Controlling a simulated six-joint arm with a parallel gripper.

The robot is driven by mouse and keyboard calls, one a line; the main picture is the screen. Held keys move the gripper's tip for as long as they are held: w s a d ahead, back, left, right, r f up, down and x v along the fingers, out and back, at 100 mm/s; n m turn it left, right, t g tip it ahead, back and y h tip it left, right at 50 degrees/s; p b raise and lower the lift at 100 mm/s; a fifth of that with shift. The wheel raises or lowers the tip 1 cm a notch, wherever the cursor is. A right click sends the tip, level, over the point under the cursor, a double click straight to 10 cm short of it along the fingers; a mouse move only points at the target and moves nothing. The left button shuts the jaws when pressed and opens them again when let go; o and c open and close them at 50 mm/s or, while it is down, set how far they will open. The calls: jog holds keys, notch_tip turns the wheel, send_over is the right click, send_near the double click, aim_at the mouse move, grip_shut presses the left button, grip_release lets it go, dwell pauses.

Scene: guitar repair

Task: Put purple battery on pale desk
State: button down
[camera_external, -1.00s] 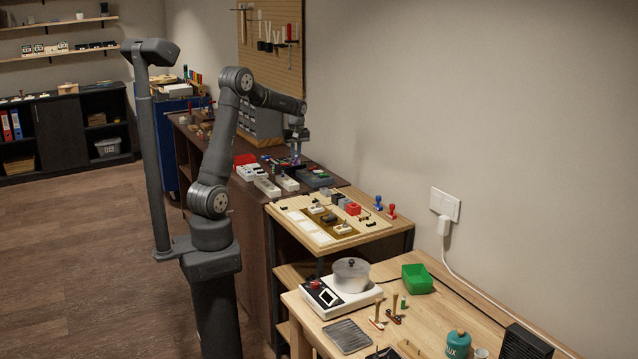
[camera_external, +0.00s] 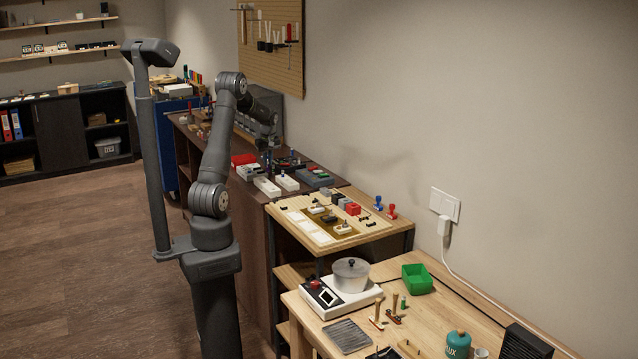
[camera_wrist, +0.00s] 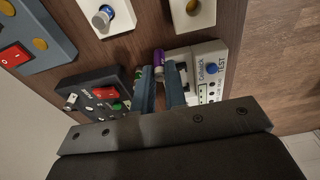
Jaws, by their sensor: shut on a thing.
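My gripper (camera_wrist: 160,88) points down over the dark brown bench in the wrist view, with its two blue-grey fingers close together. The purple battery (camera_wrist: 158,57) shows at the fingertips, held between them; its lower part is hidden by the fingers. In the external view my gripper (camera_external: 267,155) is over the dark bench (camera_external: 250,200), and the battery is too small to make out there. The pale desk, of light wood (camera_external: 425,325), stands at the lower right of the external view, well away from my gripper.
In the wrist view a white tester (camera_wrist: 205,80) is beside the fingers, with a dark control box (camera_wrist: 88,92) to the left. A white holder with a blue-silver cell (camera_wrist: 103,17) lies beyond. The desk carries a scale with a pot (camera_external: 350,275) and a green bin (camera_external: 417,278).

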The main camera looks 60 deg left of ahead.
aim_at(268, 168)
jog(key=shift+f, duration=2)
jog(key=shift+f, duration=0.15)
jog(key=c, duration=1.5)
grip_release()
jog(key=shift+o, duration=0.2)
jog(key=shift+o, duration=0.5)
notch_tip(268, 168, up, 12)
jog(key=d, duration=0.1)
jog(key=shift+d, duration=0.25)
